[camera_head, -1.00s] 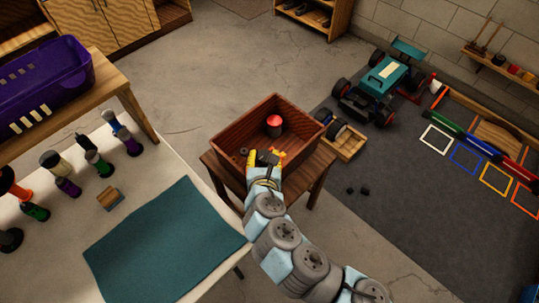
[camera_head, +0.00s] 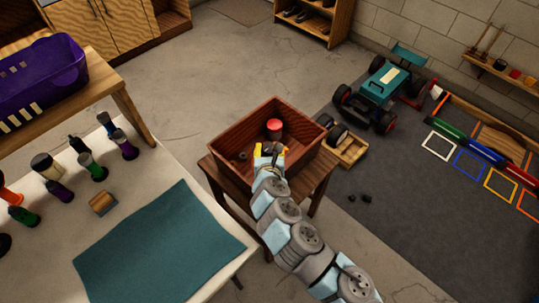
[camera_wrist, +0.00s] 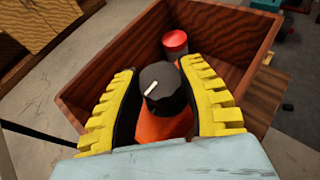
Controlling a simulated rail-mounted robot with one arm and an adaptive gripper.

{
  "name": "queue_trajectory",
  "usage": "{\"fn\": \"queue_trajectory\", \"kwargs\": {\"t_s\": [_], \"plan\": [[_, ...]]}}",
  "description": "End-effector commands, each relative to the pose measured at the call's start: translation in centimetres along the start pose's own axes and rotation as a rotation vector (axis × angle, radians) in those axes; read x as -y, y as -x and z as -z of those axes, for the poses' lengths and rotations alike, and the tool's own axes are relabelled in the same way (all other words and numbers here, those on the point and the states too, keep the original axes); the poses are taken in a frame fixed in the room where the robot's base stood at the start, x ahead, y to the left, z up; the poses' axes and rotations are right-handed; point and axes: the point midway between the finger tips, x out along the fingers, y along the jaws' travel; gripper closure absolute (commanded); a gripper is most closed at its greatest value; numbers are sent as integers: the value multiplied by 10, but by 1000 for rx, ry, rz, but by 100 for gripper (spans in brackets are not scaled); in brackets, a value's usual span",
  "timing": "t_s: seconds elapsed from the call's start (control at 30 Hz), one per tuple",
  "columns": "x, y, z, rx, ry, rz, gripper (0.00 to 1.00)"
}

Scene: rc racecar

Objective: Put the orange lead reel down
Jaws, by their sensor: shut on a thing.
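My gripper (camera_head: 270,150) is over the near part of the reddish-brown wooden box (camera_head: 229,141). In the wrist view its yellow ribbed fingers (camera_wrist: 163,108) are shut on the orange lead reel (camera_wrist: 165,124), one finger on each side. The reel has a black round cap with a pale mark, facing the camera. My gripper hides most of the reel in the head view, and I cannot tell whether its underside touches the box floor. A red-topped can (camera_head: 274,129) stands in the box beyond the reel; it also shows in the wrist view (camera_wrist: 175,44).
The box sits on a small wooden table (camera_head: 318,170). A small dark ring-like part (camera_head: 242,156) lies in the box on the left. A bench with a teal mat (camera_head: 160,245) and several bottles is at left. A teal racecar (camera_head: 383,84) stands behind right.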

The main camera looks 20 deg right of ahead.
Motion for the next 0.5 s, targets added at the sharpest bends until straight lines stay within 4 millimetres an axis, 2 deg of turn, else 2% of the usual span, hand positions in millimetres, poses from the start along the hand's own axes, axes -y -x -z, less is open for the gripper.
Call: {"fn": "queue_trajectory", "kwargs": {"t_s": [0.17,0.4,0.5], "plan": [[1,-8,6,-2,0,1,100],[2,-19,30,-3,-2,2,100],[2,-21,34,-1,-1,1,100]]}}
